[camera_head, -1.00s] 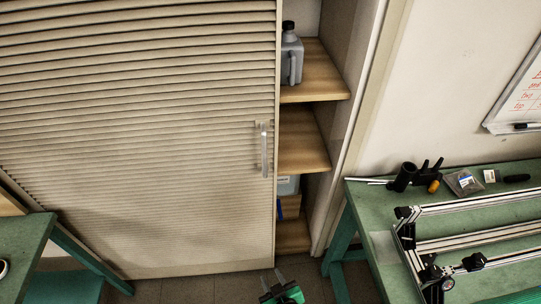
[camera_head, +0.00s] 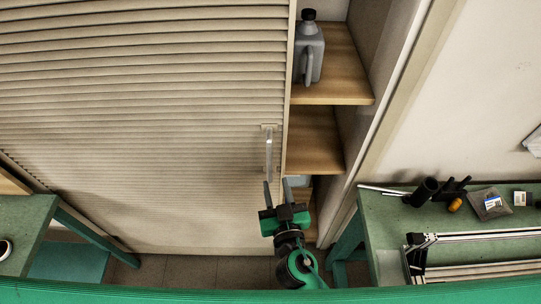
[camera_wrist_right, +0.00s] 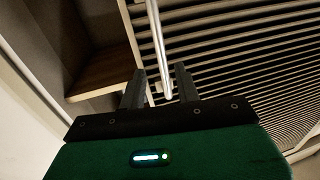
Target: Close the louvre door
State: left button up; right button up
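The beige louvre door (camera_head: 130,110) covers the left part of the cabinet; an open gap with shelves shows at its right. Its vertical metal handle (camera_head: 268,150) is near the door's right edge. My right gripper (camera_head: 277,190) is open just below the handle in the head view, with its fingers pointing up. In the right wrist view my right gripper (camera_wrist_right: 160,85) has its two fingers apart, and the handle (camera_wrist_right: 158,45) runs down toward the space between them. I cannot tell whether they touch it. My left gripper is not in view.
Wooden shelves (camera_head: 315,135) in the gap hold a grey jug (camera_head: 309,55). A green workbench (camera_head: 385,225) with aluminium profiles and small tools stands at the right. Another green table (camera_head: 25,225) stands at the left. A green edge crosses the bottom of the head view.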

aim_at(270, 166)
jog(key=w+p, duration=0.1)
jog(key=w, duration=0.1)
jog(key=w+a+p, duration=0.1)
jog(key=w, duration=0.2)
jog(key=w+p, duration=0.1)
jog(key=w, duration=0.2)
jog(key=shift+a, duration=0.4)
grip_shut()
